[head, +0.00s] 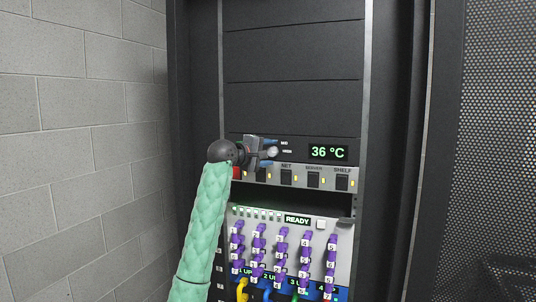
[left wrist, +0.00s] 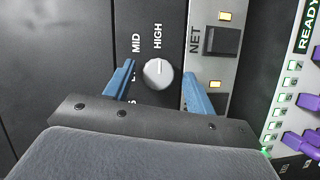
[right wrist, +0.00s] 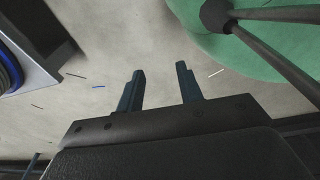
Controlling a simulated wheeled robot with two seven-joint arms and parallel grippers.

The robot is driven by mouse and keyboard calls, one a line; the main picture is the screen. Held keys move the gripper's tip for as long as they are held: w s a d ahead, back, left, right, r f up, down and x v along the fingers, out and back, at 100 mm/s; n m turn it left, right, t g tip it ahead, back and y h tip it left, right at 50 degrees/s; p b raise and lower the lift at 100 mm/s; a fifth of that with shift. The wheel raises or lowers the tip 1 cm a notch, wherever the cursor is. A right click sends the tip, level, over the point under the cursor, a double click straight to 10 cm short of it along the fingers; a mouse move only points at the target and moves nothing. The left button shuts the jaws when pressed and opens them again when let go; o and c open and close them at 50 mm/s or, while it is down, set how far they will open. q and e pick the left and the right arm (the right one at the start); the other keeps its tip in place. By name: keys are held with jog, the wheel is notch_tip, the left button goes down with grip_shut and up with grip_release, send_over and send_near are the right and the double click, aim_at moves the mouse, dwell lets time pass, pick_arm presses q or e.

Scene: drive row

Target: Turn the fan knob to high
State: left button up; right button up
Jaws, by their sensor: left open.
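The fan knob (left wrist: 158,73) is a round silver-white knob on a dark panel, with the labels MID and HIGH (left wrist: 157,36) beside it. A third label is partly hidden by my left finger. In the head view the knob (head: 272,151) shows at the tip of my left gripper (head: 267,147). My left gripper (left wrist: 159,70) is open, its blue fingers on either side of the knob with gaps visible. I cannot tell for sure which label the knob's mark faces. My right gripper (right wrist: 160,70) is open and empty above the floor, far from the knob.
A display (head: 329,152) reads 36 °C right of the knob. A row of switches (head: 313,180) sits just below, with a READY panel (head: 297,220) and purple plugs under it. A grey block wall (head: 80,130) stands left. A green round shape (right wrist: 250,50) lies near my right gripper.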

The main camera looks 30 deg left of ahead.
pick_arm(q)
jog(key=shift+s, duration=0.3)
jog(key=shift+s+a+b, duration=0.15)
jog(key=shift+s+b, duration=0.7)
jog(key=shift+s, duration=0.05)
jog(key=s, duration=0.1)
jog(key=s+b, duration=0.1)
jog(key=s, duration=0.1)
jog(key=s+a+b, duration=0.1)
jog(key=s, duration=0.1)
jog(key=shift+s+r, duration=0.15)
jog(key=shift+r, duration=0.2)
pick_arm(e)
jog(key=w+a+r, duration=0.2)
jog(key=w+r, duration=0.1)
jog(key=w, duration=0.4)
jog(key=shift+w+a+r, duration=0.15)
jog(key=shift+w+a, duration=0.1)
jog(key=shift+a, duration=0.15)
jog(key=shift+d, duration=0.1)
